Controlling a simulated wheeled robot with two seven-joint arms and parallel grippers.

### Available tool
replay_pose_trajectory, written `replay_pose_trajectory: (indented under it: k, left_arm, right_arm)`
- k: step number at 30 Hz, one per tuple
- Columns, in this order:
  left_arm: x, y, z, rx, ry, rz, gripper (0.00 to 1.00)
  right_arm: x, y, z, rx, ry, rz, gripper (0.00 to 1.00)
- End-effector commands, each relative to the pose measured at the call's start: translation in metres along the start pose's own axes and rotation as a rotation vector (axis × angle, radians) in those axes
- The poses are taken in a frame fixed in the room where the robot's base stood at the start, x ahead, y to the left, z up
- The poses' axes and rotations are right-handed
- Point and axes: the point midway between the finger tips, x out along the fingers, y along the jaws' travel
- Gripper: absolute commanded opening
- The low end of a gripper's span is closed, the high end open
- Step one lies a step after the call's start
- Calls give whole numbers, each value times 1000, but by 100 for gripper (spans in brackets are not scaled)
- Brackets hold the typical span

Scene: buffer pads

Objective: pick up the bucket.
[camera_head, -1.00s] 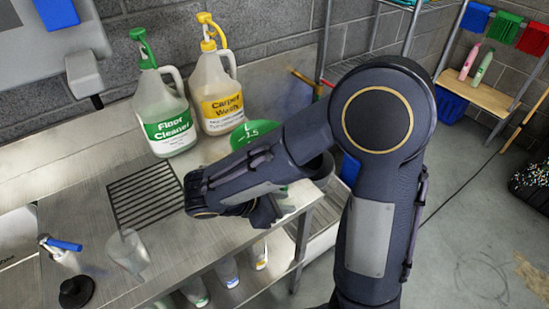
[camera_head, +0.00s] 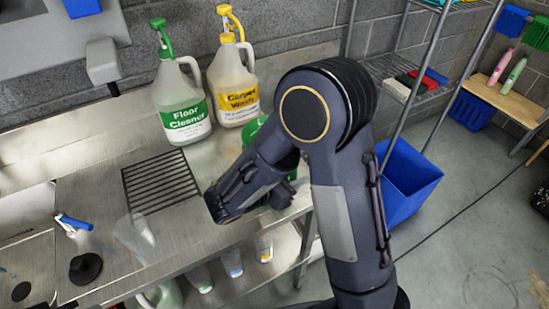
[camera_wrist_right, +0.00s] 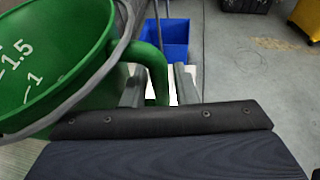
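The green bucket, with white measuring marks, is largely hidden behind my right arm in the head view, where a patch of it (camera_head: 249,131) shows at the counter's right end. In the right wrist view the bucket (camera_wrist_right: 50,55) fills the left side, with its green handle (camera_wrist_right: 157,72) curving down. My right gripper (camera_wrist_right: 160,80) is open, with one finger on each side of the handle. A gap shows between the handle and the right finger. My left gripper is not in view.
A floor cleaner jug (camera_head: 184,105) and a carpet wash jug (camera_head: 235,85) stand behind on the counter. A black drain grate (camera_head: 160,188), a clear cup (camera_head: 135,238) and a blue-handled tool (camera_head: 74,222) are to the left. A blue bin (camera_head: 410,180) stands right of the counter.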

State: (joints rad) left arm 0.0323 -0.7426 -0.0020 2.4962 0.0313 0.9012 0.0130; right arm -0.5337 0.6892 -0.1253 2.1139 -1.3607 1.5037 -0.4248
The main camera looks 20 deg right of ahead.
Motion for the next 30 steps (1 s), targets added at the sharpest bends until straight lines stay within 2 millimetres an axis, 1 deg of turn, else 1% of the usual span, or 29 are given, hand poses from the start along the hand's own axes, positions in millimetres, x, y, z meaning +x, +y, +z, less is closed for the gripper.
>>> replay_pose_trajectory:
  k: [6, 12, 24, 28, 30]
  left_arm:
    - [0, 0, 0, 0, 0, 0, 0]
    - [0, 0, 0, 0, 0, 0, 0]
    - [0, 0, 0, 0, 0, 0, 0]
    - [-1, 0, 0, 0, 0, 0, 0]
    - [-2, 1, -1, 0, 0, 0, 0]
  right_arm:
    - [1, 0, 0, 0, 0, 0, 26]
    - [1, 0, 0, 0, 0, 0, 0]
    - [0, 0, 1, 2, -1, 0, 0]
    - [-3, 1, 8, 5, -1, 1, 0]
    - [-6, 1, 14, 6, -1, 2, 0]
